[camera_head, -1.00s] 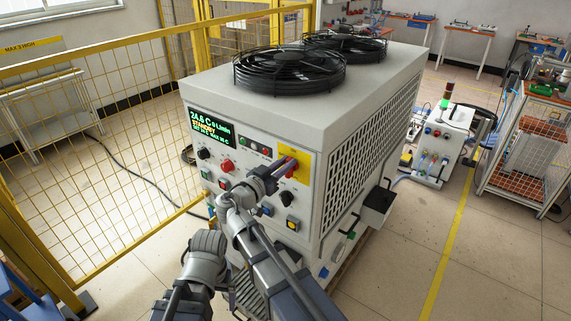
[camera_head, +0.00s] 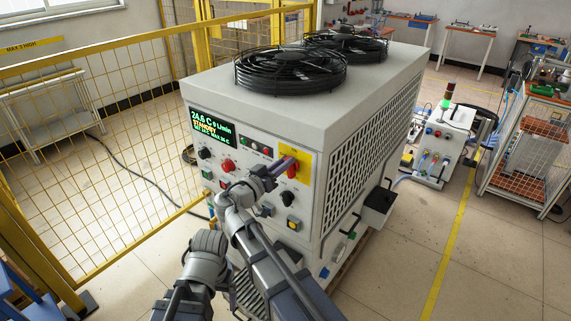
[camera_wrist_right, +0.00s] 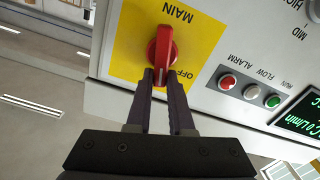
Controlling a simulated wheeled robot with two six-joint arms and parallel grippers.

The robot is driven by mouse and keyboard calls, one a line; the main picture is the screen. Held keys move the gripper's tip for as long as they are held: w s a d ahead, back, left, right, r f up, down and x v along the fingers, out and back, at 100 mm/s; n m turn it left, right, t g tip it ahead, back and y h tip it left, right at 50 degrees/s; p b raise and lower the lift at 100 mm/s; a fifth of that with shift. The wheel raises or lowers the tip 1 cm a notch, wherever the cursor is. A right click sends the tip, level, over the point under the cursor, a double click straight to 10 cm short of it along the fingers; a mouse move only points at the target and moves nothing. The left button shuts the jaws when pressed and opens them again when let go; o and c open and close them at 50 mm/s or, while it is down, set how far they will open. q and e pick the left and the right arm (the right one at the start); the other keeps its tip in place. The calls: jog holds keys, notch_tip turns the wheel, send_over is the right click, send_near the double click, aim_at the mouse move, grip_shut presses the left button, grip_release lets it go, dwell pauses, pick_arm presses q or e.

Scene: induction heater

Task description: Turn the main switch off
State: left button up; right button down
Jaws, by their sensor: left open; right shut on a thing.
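The main switch is a red rotary handle (camera_wrist_right: 162,52) on a yellow plate (camera_wrist_right: 115,58) marked MAIN and OFF. The wrist view shows the panel upside down. The handle's white-marked end lies between my fingertips, beside the OFF lettering. In the head view the red handle (camera_head: 291,169) is at the panel's upper right. My right gripper (camera_wrist_right: 160,76) is shut on the handle's end; it also shows in the head view (camera_head: 281,168). My left gripper (camera_head: 211,225) is low in front of the panel, away from the switch, its fingers mostly hidden.
The white heater cabinet (camera_head: 375,110) carries a lit display (camera_head: 211,132) reading STANDBY, several knobs and buttons, and two fans (camera_head: 290,68) on top. A yellow mesh fence (camera_head: 110,110) stands close on the left. The floor to the right (camera_head: 400,245) is clear.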

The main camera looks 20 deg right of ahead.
jog(key=shift+w+a+f+n+b, duration=0.15)
jog(key=shift+w+f+n+b, duration=0.05)
jog(key=shift+n, duration=1.15)
jog(key=shift+w+a+f+n+b, duration=0.15)
jog(key=shift+f+n, duration=0.05)
jog(key=shift+n, duration=1.2)
jog(key=shift+w+a+f+n+b, duration=0.15)
jog(key=shift+w+f+n+b, duration=0.05)
jog(key=shift+n, duration=1.15)
jog(key=c, duration=0.8)
grip_release()
